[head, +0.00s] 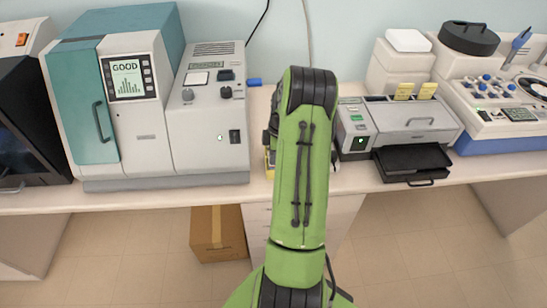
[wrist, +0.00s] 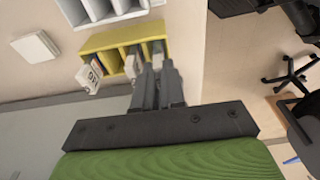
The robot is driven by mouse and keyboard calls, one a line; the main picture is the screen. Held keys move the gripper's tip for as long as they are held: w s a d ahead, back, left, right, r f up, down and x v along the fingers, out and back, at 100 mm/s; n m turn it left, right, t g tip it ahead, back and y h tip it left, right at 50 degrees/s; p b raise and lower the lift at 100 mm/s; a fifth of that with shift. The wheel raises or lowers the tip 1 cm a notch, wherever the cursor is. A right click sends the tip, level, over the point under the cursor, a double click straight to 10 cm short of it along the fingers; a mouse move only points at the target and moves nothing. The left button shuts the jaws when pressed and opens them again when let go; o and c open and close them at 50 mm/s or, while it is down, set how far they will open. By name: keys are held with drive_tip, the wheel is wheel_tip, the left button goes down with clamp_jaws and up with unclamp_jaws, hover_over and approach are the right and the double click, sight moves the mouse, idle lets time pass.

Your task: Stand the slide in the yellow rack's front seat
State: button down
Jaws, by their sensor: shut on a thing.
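In the wrist view the yellow rack (wrist: 98,42) lies beyond my fingers, its seats side by side and divided by yellow walls. My gripper (wrist: 157,66) is at the rack's right end, closed on a small pale slide (wrist: 158,47). The slide's far end overlaps the rack's right end; I cannot tell whether it is seated or only above it. Another pale slide (wrist: 132,63) stands in the rack just left of my fingers. In the head view my green arm hides the gripper and slide, and only a yellow sliver of the rack (head: 269,163) shows.
A white rack (wrist: 105,12) adjoins the yellow one. A dark-marked label or slide (wrist: 89,77) is at its left end, and a white square (wrist: 35,47) lies farther left. In the head view, a teal-and-white machine (head: 130,100) and a grey printer-like device (head: 400,125) flank my arm.

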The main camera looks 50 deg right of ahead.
drive_tip(key=shift+f, duration=0.45)
drive_tip(key=c, duration=1.5)
unclamp_jaws()
wheel_tip(320, 180, up, 12)
drive_tip(key=s+d, duration=0.1)
drive_tip(key=w+a+r+m+t+h, duration=0.1)
drive_tip(key=a+r+m, duration=0.1)
drive_tip(key=a+r, duration=0.6)
drive_tip(key=w+a+r+m+h, duration=0.1)
drive_tip(key=a+r, duration=0.4)
drive_tip(key=a, duration=0.8)
drive_tip(key=s+a+m+t+y, duration=0.1)
drive_tip(key=s+a+m+t, duration=0.2)
drive_tip(key=s+a, duration=1)
drive_tip(key=shift+s+a+f+m+b, duration=0.15)
drive_tip(key=shift+a+f+m+b, duration=0.3)
drive_tip(key=shift+a+m, duration=0.55)
